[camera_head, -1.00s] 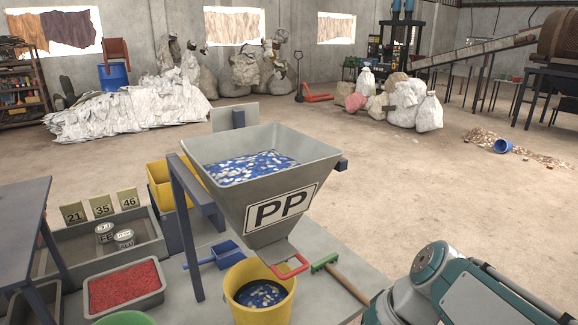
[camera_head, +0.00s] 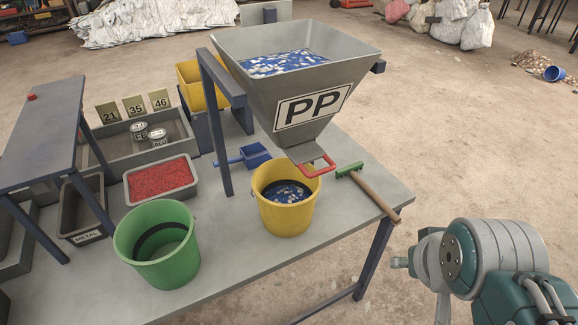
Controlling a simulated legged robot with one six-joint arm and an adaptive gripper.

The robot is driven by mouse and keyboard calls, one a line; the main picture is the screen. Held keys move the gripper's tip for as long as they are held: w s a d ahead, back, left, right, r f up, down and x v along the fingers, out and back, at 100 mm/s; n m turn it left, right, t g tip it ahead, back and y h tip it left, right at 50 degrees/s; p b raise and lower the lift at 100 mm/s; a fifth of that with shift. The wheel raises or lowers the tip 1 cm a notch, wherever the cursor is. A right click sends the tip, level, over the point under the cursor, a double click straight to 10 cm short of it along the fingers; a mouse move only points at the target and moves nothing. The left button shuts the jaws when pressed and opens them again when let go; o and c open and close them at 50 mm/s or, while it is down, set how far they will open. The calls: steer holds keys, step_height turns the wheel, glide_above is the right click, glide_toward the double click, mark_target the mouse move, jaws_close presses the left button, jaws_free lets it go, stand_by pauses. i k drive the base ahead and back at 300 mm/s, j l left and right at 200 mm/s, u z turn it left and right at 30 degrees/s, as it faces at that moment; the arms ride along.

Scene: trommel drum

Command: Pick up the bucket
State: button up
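A yellow bucket (camera_head: 286,214) stands upright on the grey table (camera_head: 325,245), under the spout of the grey PP hopper (camera_head: 262,98). It holds blue and white flakes. A green bucket (camera_head: 172,270) stands to its left near the table's front edge and looks empty apart from a dark band inside. Another yellow container (camera_head: 190,88) is partly hidden behind the hopper stand. A small blue bucket (camera_head: 554,74) lies tipped on the floor at far right. My arm shows at lower right, apart from the table and buckets; my gripper's fingers do not show.
A green-headed tool with a wooden handle (camera_head: 376,191) lies right of the yellow bucket. A blue scoop (camera_head: 252,154) and a tray of red pellets (camera_head: 160,179) lie behind. The hopper's red handle (camera_head: 318,168) hangs just above the bucket. The floor at right is open.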

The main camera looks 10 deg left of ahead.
mark_target(287, 197)
steer(key=u, duration=2.95)
steer(key=z, duration=2.15)
steer(key=i+j+z, duration=0.15)
steer(key=j+z, duration=0.1)
steer(key=j, duration=0.2)
